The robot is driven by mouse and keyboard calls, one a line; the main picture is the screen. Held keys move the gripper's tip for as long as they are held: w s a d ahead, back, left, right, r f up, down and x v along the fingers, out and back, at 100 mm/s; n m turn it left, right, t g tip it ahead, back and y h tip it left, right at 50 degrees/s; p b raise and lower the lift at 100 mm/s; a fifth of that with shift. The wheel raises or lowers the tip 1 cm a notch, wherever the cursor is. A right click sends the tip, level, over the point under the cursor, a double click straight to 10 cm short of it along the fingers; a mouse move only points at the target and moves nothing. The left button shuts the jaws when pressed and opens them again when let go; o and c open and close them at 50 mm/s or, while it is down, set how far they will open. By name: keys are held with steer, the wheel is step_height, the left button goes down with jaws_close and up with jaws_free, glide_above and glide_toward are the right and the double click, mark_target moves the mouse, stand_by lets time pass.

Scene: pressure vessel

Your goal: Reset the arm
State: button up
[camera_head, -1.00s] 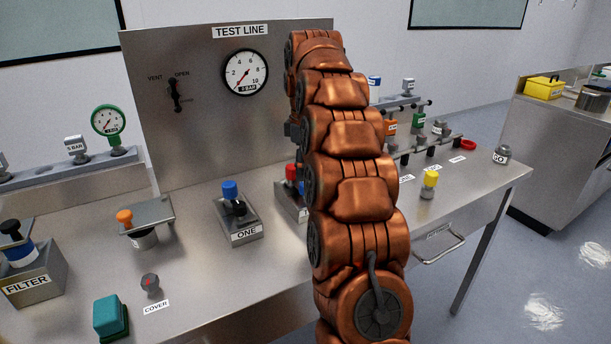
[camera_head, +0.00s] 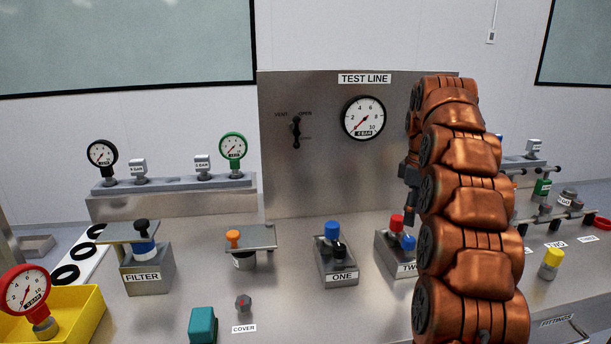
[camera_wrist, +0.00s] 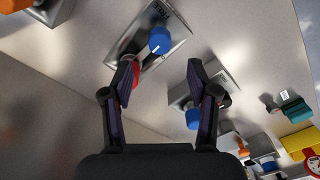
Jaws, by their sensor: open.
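My copper arm (camera_head: 467,200) stands upright at the right in the head view, in front of the right edge of the TEST LINE panel. It hides part of the block labelled TWO (camera_head: 390,256). In the wrist view my gripper (camera_wrist: 163,75) is open, its two dark fingers wide apart with nothing held between them. A red knob (camera_wrist: 136,76) shows close beside the left finger, partly hidden. A blue knob (camera_wrist: 160,40) on the same block lies beyond the fingertips. Whether the gripper touches the red knob cannot be told.
The steel bench holds block ONE (camera_head: 340,267), the FILTER block (camera_head: 145,276), an orange-knobbed fixture (camera_head: 233,239), a teal block (camera_head: 203,325) and a yellow tray (camera_head: 85,305) with a red gauge. A yellow-capped fitting (camera_head: 551,259) stands right of the arm.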

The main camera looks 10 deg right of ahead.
steer(key=s+a+m+p, duration=0.3)
steer(key=s+a, duration=1.1)
steer(key=a, duration=0.2)
steer(key=s+a+f+m+g+p, duration=0.1)
steer(key=s+a+f, duration=0.3)
steer(key=s, duration=0.8)
steer(key=s+a+f+m+p, duration=0.1)
steer(key=s+a+f+m, duration=0.2)
steer(key=s, duration=0.9)
steer(key=shift+a+f+m+g, duration=0.4)
steer(key=shift+f+m, duration=0.05)
steer(key=shift+m, duration=0.15)
